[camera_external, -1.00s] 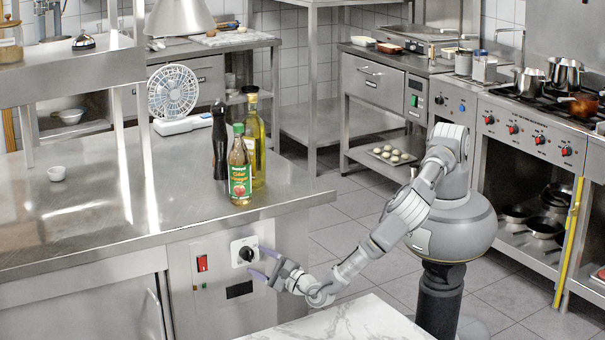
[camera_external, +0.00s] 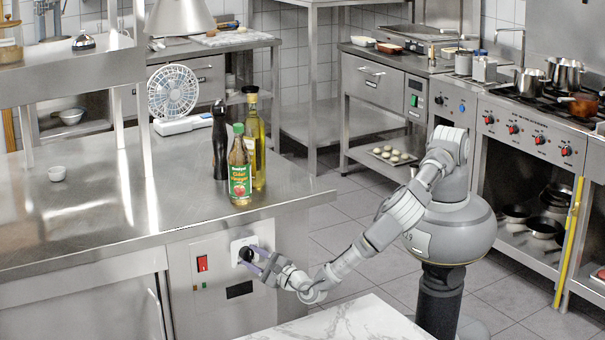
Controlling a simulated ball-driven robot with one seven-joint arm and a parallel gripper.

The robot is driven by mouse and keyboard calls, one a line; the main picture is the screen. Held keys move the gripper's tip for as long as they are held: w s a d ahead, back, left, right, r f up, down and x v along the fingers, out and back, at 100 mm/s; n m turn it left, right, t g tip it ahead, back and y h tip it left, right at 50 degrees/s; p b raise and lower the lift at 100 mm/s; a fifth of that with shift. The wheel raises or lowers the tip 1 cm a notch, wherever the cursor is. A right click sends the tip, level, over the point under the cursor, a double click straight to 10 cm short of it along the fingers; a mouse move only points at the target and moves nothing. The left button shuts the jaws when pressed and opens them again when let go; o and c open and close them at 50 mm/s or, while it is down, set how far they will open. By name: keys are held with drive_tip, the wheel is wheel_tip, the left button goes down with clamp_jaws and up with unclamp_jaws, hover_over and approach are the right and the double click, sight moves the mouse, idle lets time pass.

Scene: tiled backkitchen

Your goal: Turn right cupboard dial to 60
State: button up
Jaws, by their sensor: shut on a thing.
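The black dial (camera_external: 246,254) sits on a white square plate (camera_external: 237,244) on the steel cupboard's front panel, below the worktop. My gripper (camera_external: 255,259) is at the dial from the right, with its purple-grey fingers shut on it. The fingers cover part of the dial and plate. Any scale marks or pointer on the dial are too small to read.
A red switch (camera_external: 202,263) and a dark slot (camera_external: 239,290) are on the same panel. A white marble top (camera_external: 345,322) lies below my forearm. Bottles (camera_external: 240,172) and a pepper mill (camera_external: 220,142) stand on the worktop (camera_external: 120,215) above.

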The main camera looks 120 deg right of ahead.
drive_tip(key=shift+f, duration=0.2)
drive_tip(key=shift+f+m+g+h+b, duration=0.15)
drive_tip(key=shift+m+g+h+b, duration=0.25)
drive_tip(key=shift+m+b, duration=0.6)
drive_tip(key=shift+m+h+b, duration=0.5)
drive_tip(key=shift+m+b, duration=0.15)
drive_tip(key=shift+m, duration=0.15)
drive_tip(key=m+g+h, duration=0.1)
drive_tip(key=m, duration=0.1)
drive_tip(key=m+g+h, duration=0.1)
drive_tip(key=m, duration=0.2)
drive_tip(key=shift+w, duration=0.2)
drive_tip(key=shift+w+m+g+h, duration=0.1)
drive_tip(key=shift+m+g+h, duration=0.3)
drive_tip(key=shift+m+g, duration=1.6)
drive_tip(key=shift+m, duration=1.2)
drive_tip(key=o, duration=1)
drive_tip(key=shift+o, duration=0.2)
